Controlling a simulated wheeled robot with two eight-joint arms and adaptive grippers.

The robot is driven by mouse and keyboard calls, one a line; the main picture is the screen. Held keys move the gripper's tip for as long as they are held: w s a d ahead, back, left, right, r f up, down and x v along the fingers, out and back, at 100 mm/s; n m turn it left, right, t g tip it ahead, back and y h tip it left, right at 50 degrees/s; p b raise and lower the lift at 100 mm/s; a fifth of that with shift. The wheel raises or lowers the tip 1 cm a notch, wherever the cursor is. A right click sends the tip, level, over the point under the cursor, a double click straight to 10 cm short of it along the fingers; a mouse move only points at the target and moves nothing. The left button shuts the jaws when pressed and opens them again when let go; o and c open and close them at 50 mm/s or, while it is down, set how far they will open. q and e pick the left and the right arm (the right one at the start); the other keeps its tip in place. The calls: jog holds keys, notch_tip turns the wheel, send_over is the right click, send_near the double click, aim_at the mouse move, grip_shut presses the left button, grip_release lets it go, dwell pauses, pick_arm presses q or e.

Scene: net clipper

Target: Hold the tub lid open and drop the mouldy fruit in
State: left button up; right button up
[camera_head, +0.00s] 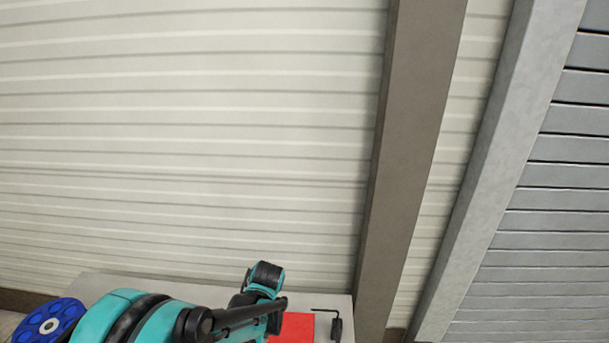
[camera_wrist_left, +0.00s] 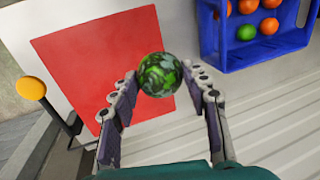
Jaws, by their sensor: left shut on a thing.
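The mouldy fruit (camera_wrist_left: 160,74), a round green mottled ball, sits between the fingertips of my left gripper (camera_wrist_left: 163,84) in the left wrist view. The gripper is shut on it. Behind the fruit is a flat red square (camera_wrist_left: 85,62) on a pale surface; it also shows in part at the bottom of the head view (camera_head: 294,327). No tub or lid can be made out for certain. In the head view my left arm comes in along the bottom edge, and its gripper cannot be made out. My right gripper is in neither view.
A blue crate (camera_wrist_left: 262,50) with several orange fruits and a green one (camera_wrist_left: 246,32) stands at the upper right of the wrist view. A yellow knob (camera_wrist_left: 32,88) on a black rod is at left. A grey-brown post (camera_head: 410,150) stands before the pale ribbed wall.

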pick_arm(q)
jog(key=shift+d, duration=0.15)
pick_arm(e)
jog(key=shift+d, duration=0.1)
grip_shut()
pick_arm(q)
jog(key=s+d, duration=0.5)
jog(key=s, duration=0.3)
jog(key=s+d+f+t, duration=0.1)
jog(key=s+d, duration=0.5)
jog(key=s, duration=0.3)
jog(key=shift+d, duration=0.25)
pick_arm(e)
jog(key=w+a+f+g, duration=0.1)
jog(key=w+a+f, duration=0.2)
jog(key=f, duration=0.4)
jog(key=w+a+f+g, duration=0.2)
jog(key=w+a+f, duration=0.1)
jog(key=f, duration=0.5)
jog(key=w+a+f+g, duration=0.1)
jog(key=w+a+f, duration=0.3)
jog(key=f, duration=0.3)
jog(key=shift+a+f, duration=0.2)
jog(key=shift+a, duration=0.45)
